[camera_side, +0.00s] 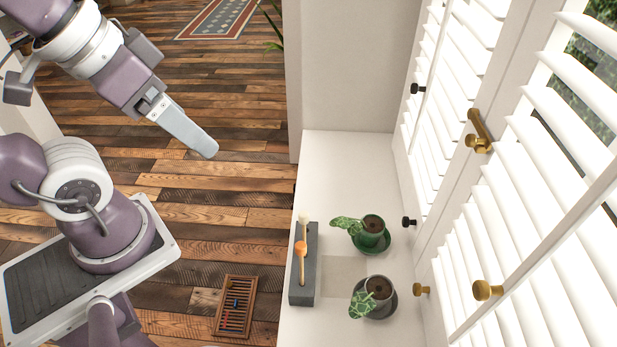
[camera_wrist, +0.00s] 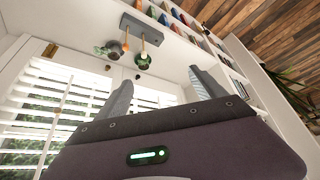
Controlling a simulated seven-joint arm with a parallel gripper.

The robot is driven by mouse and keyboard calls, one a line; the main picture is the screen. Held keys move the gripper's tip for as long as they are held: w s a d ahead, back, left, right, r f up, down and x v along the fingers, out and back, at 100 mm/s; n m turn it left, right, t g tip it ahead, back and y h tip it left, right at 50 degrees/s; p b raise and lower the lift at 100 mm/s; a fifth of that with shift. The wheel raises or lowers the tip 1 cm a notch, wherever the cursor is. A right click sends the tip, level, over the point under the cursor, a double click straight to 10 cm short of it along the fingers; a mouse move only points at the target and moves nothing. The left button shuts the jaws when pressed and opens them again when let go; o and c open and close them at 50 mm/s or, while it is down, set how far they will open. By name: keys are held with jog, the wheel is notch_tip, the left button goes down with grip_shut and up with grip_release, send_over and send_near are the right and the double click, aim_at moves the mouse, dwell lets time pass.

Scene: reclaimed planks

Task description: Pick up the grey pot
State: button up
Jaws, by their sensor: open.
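The grey pot (camera_side: 381,304) stands on a dark saucer on the white sill, at the lower right of the side view. It holds dark soil and a pale-green leafy plant that leans left. In the wrist view the grey pot (camera_wrist: 114,53) is small and far off, at the upper left. My gripper (camera_side: 208,150) is up and to the left of the sill in the side view, well apart from the pot. In the wrist view my gripper (camera_wrist: 161,78) has its two fingers spread with nothing between them.
A green pot (camera_side: 374,239) on a green saucer stands just behind the grey pot. A dark grey holder (camera_side: 308,283) with wooden-handled tools lies left of both. White shutters (camera_side: 480,220) with brass knobs border the sill's right side. The sill's far part (camera_side: 345,160) is clear.

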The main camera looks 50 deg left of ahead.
dwell(0.4)
jog(key=w+d+f+m+g, duration=0.1)
jog(key=w+d+m, duration=0.15)
jog(key=w, duration=0.25)
jog(key=w+d+m+g, duration=0.1)
jog(key=w+m, duration=0.3)
jog(key=w, duration=0.1)
jog(key=m+g+h, duration=0.1)
jog(key=m+g, duration=0.3)
jog(key=m, duration=1.2)
send_over(379, 289)
jog(key=s, duration=0.1)
jog(key=f, duration=3.2)
jog(key=shift+a, duration=0.35)
jog(key=f, duration=0.4)
jog(key=d+f, duration=0.1)
jog(key=f, duration=0.1)
jog(key=shift+w+f, duration=0.15)
jog(key=shift+f, duration=0.05)
grip_shut()
notch_tip(379, 289, up, 13)
